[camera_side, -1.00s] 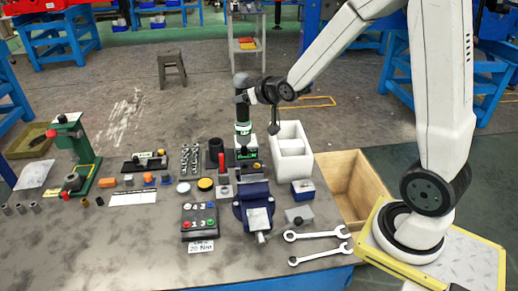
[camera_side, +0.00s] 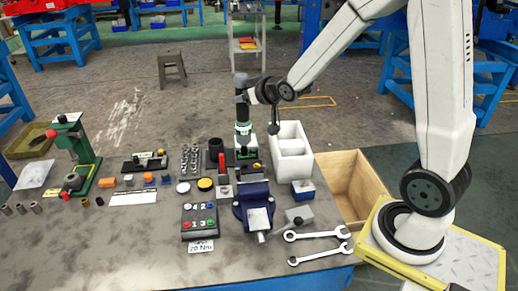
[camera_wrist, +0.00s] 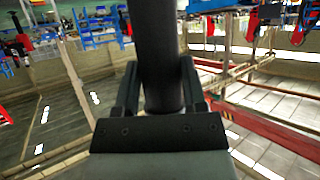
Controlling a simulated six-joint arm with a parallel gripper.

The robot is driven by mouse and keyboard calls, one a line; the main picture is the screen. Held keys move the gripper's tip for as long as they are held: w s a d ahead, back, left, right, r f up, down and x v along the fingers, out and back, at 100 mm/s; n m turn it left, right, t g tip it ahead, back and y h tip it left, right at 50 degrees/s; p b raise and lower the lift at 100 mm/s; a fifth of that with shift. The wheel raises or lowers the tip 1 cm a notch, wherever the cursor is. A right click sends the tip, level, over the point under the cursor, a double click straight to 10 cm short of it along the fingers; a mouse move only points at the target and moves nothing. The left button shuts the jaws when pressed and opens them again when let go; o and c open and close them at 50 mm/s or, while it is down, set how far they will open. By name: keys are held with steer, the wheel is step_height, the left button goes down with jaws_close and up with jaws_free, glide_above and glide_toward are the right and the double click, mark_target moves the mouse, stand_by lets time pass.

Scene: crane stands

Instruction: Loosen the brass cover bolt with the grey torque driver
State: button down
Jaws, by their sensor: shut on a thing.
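My gripper (camera_wrist: 152,95) is shut on the grey torque driver, a dark upright cylinder (camera_wrist: 157,50) between its two fingers in the wrist view. In the side view the driver (camera_side: 243,128) stands upright with a green and white band, and my gripper (camera_side: 250,97) holds it near its top. The driver's lower end is over a small dark and green unit (camera_side: 249,166) at the back of the bench. The brass cover bolt cannot be made out. I cannot tell whether the driver's tip touches anything.
A white two-part bin (camera_side: 291,140) stands close on the right of the driver. A blue vice (camera_side: 253,205) is in front. Two wrenches (camera_side: 318,234) lie at the front right.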

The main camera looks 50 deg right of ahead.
steer(key=shift+d+r, duration=0.2)
steer(key=shift+r, duration=0.15)
steer(key=shift+s+d+r+n+t+y, duration=0.3)
steer(key=shift+d+r+n+y, duration=0.4)
steer(key=shift+y, duration=0.1)
steer(key=shift+s+d+r+n+y, duration=0.15)
steer(key=shift+s+d+n+y, duration=0.1)
steer(key=shift+s+n+y, duration=0.15)
steer(key=shift+s+d+r+n+y, duration=0.15)
steer(key=shift+s+d+n+y, duration=0.15)
steer(key=shift+s+y, duration=0.15)
steer(key=shift+s, duration=0.1)
steer(key=shift+f, duration=2.85)
steer(key=shift+d+n+g+y, duration=0.1)
steer(key=shift+n+g+y, duration=0.3)
steer(key=shift+n+y, duration=0.4)
stand_by(0.3)
steer(key=shift+f, duration=0.95)
stand_by(1.0)
